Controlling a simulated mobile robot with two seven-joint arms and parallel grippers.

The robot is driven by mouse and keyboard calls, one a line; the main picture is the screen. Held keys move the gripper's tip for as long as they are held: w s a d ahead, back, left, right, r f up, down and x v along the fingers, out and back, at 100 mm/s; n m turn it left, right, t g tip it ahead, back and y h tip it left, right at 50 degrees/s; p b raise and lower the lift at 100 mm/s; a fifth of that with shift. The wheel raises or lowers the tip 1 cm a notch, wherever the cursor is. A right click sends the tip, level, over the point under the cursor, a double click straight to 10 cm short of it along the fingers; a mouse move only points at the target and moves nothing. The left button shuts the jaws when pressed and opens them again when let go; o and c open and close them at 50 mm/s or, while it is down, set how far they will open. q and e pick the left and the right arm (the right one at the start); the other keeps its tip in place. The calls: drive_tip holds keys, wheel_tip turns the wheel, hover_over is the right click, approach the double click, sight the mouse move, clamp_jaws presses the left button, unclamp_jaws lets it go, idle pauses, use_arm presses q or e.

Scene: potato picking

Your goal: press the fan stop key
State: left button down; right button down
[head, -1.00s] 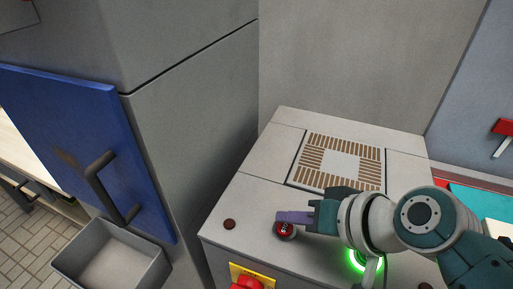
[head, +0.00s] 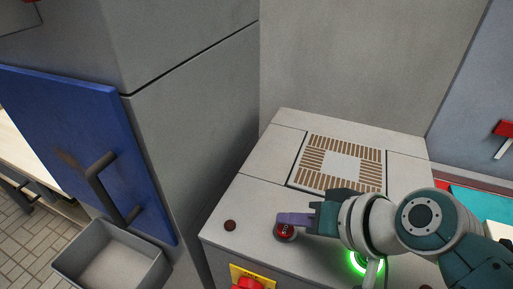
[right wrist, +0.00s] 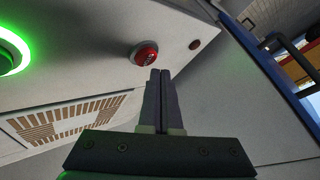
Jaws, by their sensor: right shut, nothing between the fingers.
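The red round key (head: 285,233) with a dark marked face sits on the front part of the grey cabinet top. It also shows in the right wrist view (right wrist: 145,54), just past my fingertips. My right gripper (head: 280,219) is shut and empty, pointing left, with its purple fingertips over or beside the far edge of the key. I cannot tell whether they touch it. A green-lit ring key (head: 364,262) is partly hidden under my right wrist; it glows in the right wrist view (right wrist: 8,52). My left gripper is out of view.
A slotted vent panel (head: 340,161) lies behind the keys. A small dark red knob (head: 230,225) is left of the red key. A red emergency button on a yellow plate (head: 250,283) is on the front face. A blue door (head: 85,130) and grey bin (head: 110,262) stand left.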

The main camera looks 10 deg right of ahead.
sight(290, 233)
drive_tip(key=shift+f, duration=0.1)
drive_tip(key=shift+f+b, duration=0.3)
drive_tip(key=shift+f+b, duration=0.35)
drive_tip(key=shift+f, duration=0.1)
idle(0.6)
idle(0.3)
drive_tip(key=shift+r+p, duration=0.85)
drive_tip(key=shift+p, duration=0.1)
wheel_tip(290, 233, up, 5)
drive_tip(key=p, duration=0.5)
drive_tip(key=shift+r, duration=0.1)
